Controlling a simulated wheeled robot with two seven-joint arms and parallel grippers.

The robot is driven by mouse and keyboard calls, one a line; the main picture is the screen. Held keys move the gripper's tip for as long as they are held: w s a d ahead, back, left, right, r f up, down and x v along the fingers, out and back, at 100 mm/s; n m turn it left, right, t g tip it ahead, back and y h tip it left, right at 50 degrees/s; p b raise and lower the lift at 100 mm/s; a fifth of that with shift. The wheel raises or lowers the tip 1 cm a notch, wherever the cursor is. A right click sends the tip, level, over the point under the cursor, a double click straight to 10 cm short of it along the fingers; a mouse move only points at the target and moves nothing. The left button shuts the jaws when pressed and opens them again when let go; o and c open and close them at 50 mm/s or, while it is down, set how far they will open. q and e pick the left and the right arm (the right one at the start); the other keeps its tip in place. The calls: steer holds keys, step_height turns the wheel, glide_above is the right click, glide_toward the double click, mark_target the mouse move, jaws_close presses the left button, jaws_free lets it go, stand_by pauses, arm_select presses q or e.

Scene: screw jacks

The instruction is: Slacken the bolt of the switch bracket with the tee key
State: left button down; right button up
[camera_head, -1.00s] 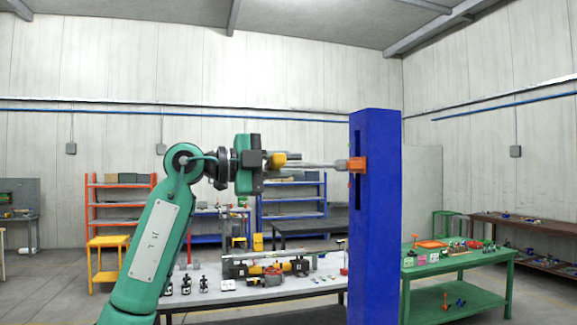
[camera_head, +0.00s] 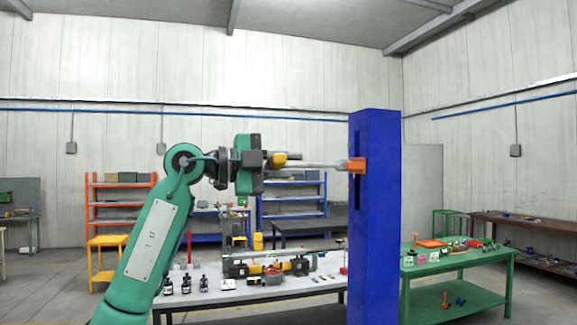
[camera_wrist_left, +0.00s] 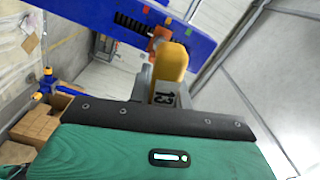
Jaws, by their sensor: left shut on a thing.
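My left gripper (camera_head: 272,160) is shut on the yellow handle of the tee key (camera_head: 279,160), in front of the blue post (camera_head: 374,230). The key's grey shaft runs level to the right and ends at the orange switch bracket (camera_head: 357,165) on the post. The bolt is hidden at the shaft's end, so I cannot tell how the key sits on it. In the left wrist view the yellow handle (camera_wrist_left: 172,62) stands beside a grey finger marked 13, with the orange bracket (camera_wrist_left: 157,38) behind it. My right gripper is not in view.
The post has a dark slot (camera_wrist_left: 130,24) and small coloured marks along its face. A grey-white bench (camera_head: 240,293) with tools stands behind. A green table (camera_head: 455,262) is to the right. Orange shelves (camera_head: 122,192) and blue shelves (camera_head: 292,200) stand further back. Air around the gripper is clear.

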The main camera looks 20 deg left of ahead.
arm_select(q)
steer(key=shift+w+d, duration=0.45)
steer(key=shift+d, duration=0.15)
stand_by(0.3)
steer(key=shift+p, duration=0.3)
steer(key=shift+r+n+p, duration=0.1)
steer(key=shift+n+p, duration=0.25)
steer(key=shift+n, duration=1.45)
steer(key=shift+n+p, duration=0.35)
steer(key=shift+n, duration=1.75)
steer(key=shift+a, duration=0.1)
steer(key=shift+s+a, duration=0.4)
steer(key=shift+a, duration=0.2)
